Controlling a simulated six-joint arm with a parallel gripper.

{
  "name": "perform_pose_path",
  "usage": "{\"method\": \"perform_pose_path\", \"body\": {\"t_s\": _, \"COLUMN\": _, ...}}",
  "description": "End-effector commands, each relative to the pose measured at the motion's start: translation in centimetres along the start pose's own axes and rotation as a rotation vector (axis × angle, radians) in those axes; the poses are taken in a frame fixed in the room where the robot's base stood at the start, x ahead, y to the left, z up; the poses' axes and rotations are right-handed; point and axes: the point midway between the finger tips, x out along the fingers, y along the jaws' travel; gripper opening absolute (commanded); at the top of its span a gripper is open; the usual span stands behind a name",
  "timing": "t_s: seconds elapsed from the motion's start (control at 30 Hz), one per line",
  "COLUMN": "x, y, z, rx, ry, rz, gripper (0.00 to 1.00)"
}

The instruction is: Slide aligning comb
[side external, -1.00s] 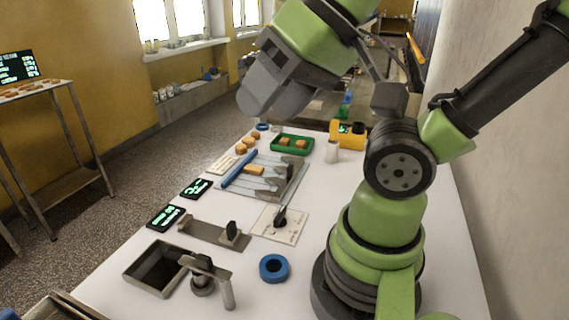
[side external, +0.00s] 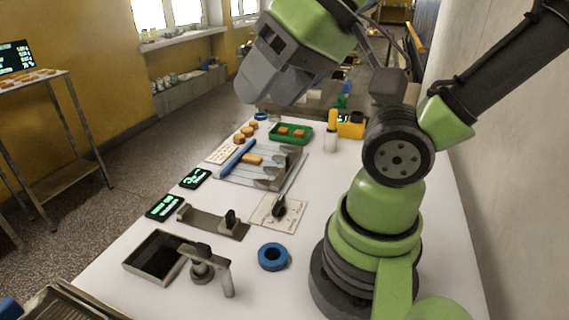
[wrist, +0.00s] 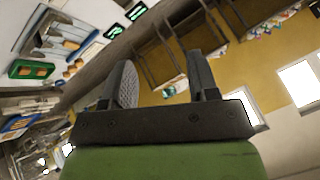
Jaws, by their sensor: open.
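The grey slatted plate (side external: 225,178) lies mid-table in the side external view. A blue bar (side external: 238,157) runs along its left side, and dark grey pieces (side external: 271,172) stand in a row along its right. I cannot tell which of these is the aligning comb. An orange-brown block (side external: 252,159) sits on the plate. My gripper (side external: 268,98) hangs above and behind the plate, apart from everything on the table. In the wrist view its two fingers (wrist: 162,88) are wide apart with nothing between them. The slatted plate shows at the upper left there (wrist: 62,36).
A green tray (side external: 277,139) with orange-brown blocks stands behind the plate. A white cylinder (side external: 330,144) and a yellow device (side external: 352,126) are to its right. Nearer are a lever plate (side external: 266,212), a blue ring (side external: 273,257) and a dark square tray (side external: 136,265).

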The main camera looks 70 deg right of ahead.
Motion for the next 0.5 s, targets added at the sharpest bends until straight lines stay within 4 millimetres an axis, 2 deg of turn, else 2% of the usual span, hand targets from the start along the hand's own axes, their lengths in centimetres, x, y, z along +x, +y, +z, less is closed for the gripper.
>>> {"method": "perform_pose_path", "body": {"t_s": 0.1, "x": 0.0, "y": 0.0, "z": 0.0, "rx": 0.0, "ry": 0.0, "rz": 0.0, "gripper": 0.54}}
{"method": "perform_pose_path", "body": {"t_s": 0.17, "x": 0.0, "y": 0.0, "z": 0.0, "rx": 0.002, "ry": 0.0, "rz": 0.001, "gripper": 0.4}}
{"method": "perform_pose_path", "body": {"t_s": 0.27, "x": 0.2, "y": 0.2, "z": -0.8, "rx": 0.029, "ry": -0.007, "rz": 0.023, "gripper": 0.4}}
{"method": "perform_pose_path", "body": {"t_s": 0.37, "x": 1.0, "y": 0.9, "z": -2.7, "rx": 0.106, "ry": -0.023, "rz": 0.079, "gripper": 0.4}}
{"method": "perform_pose_path", "body": {"t_s": 0.5, "x": 3.0, "y": 3.4, "z": -6.9, "rx": 0.28, "ry": -0.056, "rz": 0.2, "gripper": 0.4}}
